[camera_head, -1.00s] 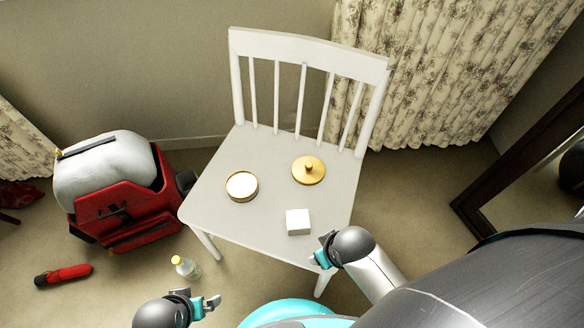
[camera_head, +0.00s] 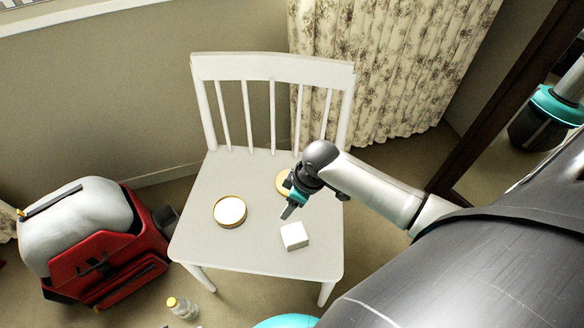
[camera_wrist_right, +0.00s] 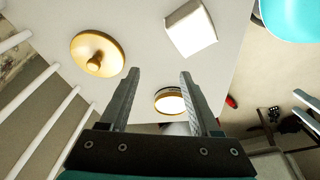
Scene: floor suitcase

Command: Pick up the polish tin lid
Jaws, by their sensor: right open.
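The polish tin lid, a round golden disc with a small knob, lies on the chair seat; in the head view (camera_head: 282,182) my right gripper partly hides it. It shows whole in the right wrist view (camera_wrist_right: 112,52), knob up, left of the fingers. My right gripper (camera_head: 287,212) is open and empty above the seat, and its two fingers (camera_wrist_right: 158,76) stand apart from the lid. The open round tin with a pale top (camera_head: 230,211) sits left of the gripper. Grey finger-like parts at the right edge of the wrist view may be my left gripper; its opening is unclear.
A white box (camera_head: 294,236) sits near the seat's front, close to my right gripper. The white chair's slatted back (camera_head: 270,68) rises behind the lid. A red suitcase (camera_head: 108,272) and a small bottle (camera_head: 182,307) are on the floor at left.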

